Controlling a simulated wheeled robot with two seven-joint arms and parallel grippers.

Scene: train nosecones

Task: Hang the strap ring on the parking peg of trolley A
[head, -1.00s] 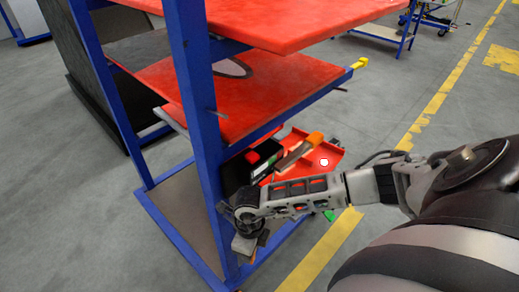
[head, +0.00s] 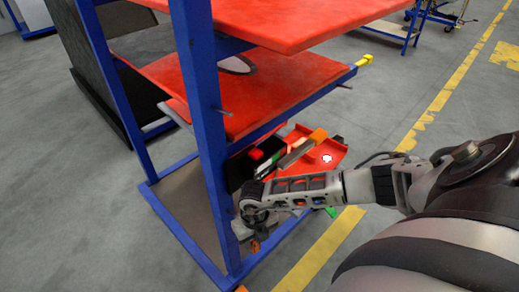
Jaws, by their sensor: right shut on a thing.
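A trolley with a blue frame and red shelves (head: 300,28) fills the left and middle; I cannot read a label to tell whether it is trolley A. A short thin grey peg (head: 224,113) sticks out of its near blue post, and another (head: 346,86) is near the right end of the middle shelf. A dark oval ring shape (head: 250,69) shows on that shelf, partly covered. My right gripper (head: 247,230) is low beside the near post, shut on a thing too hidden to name. A small orange piece (head: 254,246) shows just below it. My left gripper is out of view.
A red tray (head: 325,158) with an orange-ended tool (head: 304,148) and a black box (head: 240,168) lies low behind my right arm. A yellow-tipped bar (head: 363,60) juts from the trolley. Free floor lies at right, with yellow lines (head: 440,100).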

